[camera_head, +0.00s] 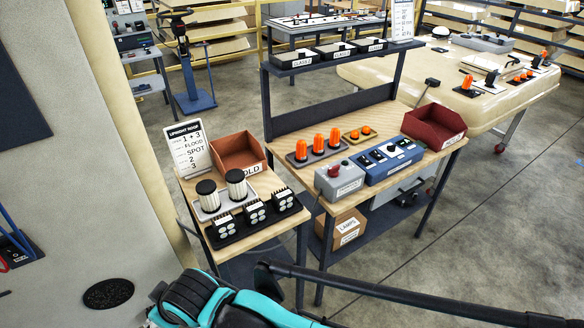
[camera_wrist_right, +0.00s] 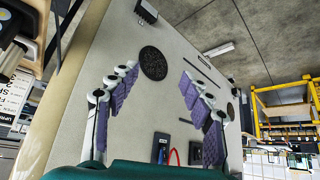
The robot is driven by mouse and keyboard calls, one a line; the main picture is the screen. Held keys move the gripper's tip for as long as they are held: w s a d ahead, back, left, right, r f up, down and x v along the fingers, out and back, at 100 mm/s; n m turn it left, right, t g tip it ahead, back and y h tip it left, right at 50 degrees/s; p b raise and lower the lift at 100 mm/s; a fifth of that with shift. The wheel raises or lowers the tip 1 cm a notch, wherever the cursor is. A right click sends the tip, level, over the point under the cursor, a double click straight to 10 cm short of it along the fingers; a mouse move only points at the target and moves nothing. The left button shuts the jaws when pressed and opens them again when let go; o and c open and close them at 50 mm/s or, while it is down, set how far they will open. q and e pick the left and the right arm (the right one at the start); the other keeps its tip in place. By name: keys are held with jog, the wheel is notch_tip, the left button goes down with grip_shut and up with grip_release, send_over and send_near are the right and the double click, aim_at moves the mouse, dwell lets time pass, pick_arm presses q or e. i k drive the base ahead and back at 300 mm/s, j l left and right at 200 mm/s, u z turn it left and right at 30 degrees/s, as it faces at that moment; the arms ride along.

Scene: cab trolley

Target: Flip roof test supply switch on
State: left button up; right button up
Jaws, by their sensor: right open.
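A blue box (camera_head: 385,160) with small dark switches and knobs on top stands on the wooden workbench. A grey box (camera_head: 338,180) with a red button stands to its left. Their labels are too small to read, so I cannot tell which one carries the roof test supply switch. My right gripper (camera_wrist_right: 160,85) is open and empty in the right wrist view, its purple pads wide apart. It faces a pale wall panel, with neither box visible between its fingers. Its fingers do not clearly show in the head view. My left gripper is in neither view.
Orange beacons (camera_head: 319,144) and a red bin (camera_head: 434,126) share the bench. Left, a smaller table holds black-topped cylinders (camera_head: 236,185), lamp blocks (camera_head: 255,212) and a brown bin (camera_head: 238,153). A dark bar (camera_head: 420,297) crosses the lower right.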

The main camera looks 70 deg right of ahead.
aim_at(333, 173)
jog(key=z, duration=2.65)
jog(key=i+l+z, duration=0.1)
jog(key=i, duration=0.3)
jog(key=i+l+z, duration=0.1)
jog(key=i, duration=0.35)
jog(key=l, duration=0.1)
